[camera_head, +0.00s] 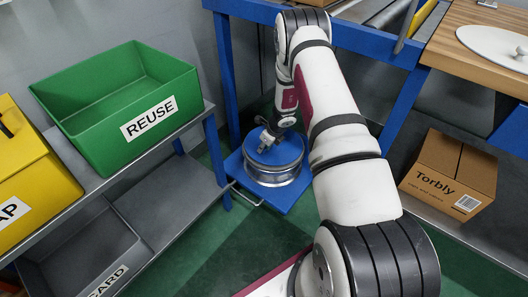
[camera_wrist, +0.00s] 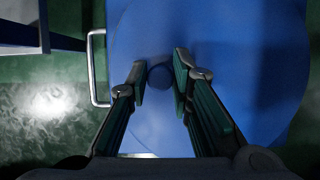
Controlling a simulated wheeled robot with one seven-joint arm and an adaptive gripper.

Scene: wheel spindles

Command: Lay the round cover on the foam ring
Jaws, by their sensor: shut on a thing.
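My gripper (camera_head: 265,140) is over a blue round cover (camera_head: 282,152). In the wrist view my gripper (camera_wrist: 160,80) has one finger on each side of a dark round knob (camera_wrist: 159,75) on the blue cover (camera_wrist: 235,75), and is shut on it. The cover lies level over a silver drum-like body (camera_head: 276,179) on a blue platform (camera_head: 302,198). I cannot tell whether the cover touches what is under it. No foam ring can be made out; it may be hidden below the cover.
A green REUSE bin (camera_head: 120,105) and a yellow bin (camera_head: 30,160) stand on a shelf at the left. A Torbly carton (camera_head: 445,178) is at the right. A white disc (camera_head: 490,44) lies on a wooden bench (camera_head: 462,62). Blue frame legs (camera_head: 227,75) rise behind the platform.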

